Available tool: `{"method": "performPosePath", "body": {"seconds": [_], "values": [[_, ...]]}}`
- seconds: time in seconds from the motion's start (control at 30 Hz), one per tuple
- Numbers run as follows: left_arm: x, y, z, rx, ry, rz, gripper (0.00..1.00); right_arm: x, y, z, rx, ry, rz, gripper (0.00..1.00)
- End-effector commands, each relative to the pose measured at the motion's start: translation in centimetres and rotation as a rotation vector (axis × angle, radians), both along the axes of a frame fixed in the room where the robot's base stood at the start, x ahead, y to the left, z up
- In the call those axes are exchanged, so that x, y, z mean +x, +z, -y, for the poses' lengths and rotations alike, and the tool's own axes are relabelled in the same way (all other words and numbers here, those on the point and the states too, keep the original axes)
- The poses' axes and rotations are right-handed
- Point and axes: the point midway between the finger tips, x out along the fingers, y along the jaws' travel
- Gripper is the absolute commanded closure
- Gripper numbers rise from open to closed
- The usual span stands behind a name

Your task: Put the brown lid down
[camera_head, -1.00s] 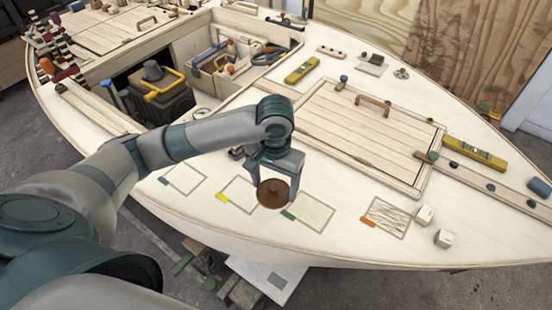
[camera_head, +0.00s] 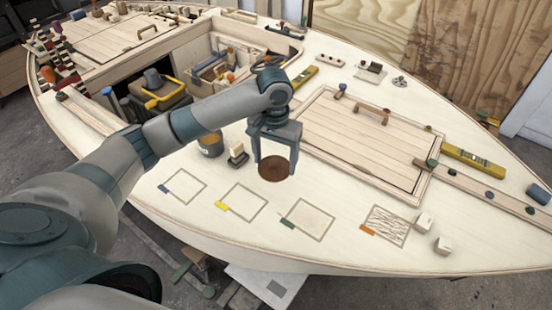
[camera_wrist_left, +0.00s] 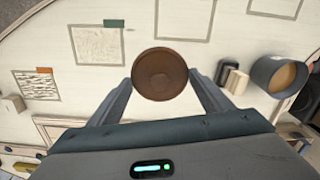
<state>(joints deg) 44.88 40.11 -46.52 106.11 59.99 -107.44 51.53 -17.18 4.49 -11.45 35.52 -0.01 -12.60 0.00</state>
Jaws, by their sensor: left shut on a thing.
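The round brown lid (camera_head: 275,169) is between the fingers of my left gripper (camera_head: 276,163). The gripper is shut on it. It is over the cream deck, just left of the hatch cover and beyond the outlined squares; I cannot tell whether it touches the deck. In the left wrist view the lid (camera_wrist_left: 160,73) shows from above as a disc with a raised ring in its middle, with one finger on either side. A grey pot (camera_head: 209,147) with orange-brown contents stands to its left and also shows in the left wrist view (camera_wrist_left: 277,76). My right gripper is not in view.
A small dark and cream block (camera_head: 237,154) stands between pot and lid. Outlined squares with blue, yellow (camera_head: 241,202), green (camera_head: 307,220) and orange tabs lie nearer the deck edge; the orange-tabbed one is hatched. White cubes (camera_head: 424,222) sit at right. The slatted hatch (camera_head: 355,135) has a handle.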

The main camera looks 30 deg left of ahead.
Motion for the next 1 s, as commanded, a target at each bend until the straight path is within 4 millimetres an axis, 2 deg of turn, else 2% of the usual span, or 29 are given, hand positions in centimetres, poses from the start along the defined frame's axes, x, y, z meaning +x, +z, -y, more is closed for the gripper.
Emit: {"method": "performPosePath", "body": {"seconds": [0.3,0.5,0.7,1.0], "values": [[4.9,-3.0,-2.2,0.0,0.003,-0.001,0.47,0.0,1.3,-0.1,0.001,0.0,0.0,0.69],[7.1,-4.5,-3.2,0.0,0.002,0.0,0.47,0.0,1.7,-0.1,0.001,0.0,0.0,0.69],[7.8,-5.1,-3.6,0.0,-0.001,0.001,0.47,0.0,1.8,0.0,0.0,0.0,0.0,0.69],[7.8,-5.2,-3.6,0.0,-0.001,0.001,0.47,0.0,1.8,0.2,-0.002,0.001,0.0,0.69]]}}
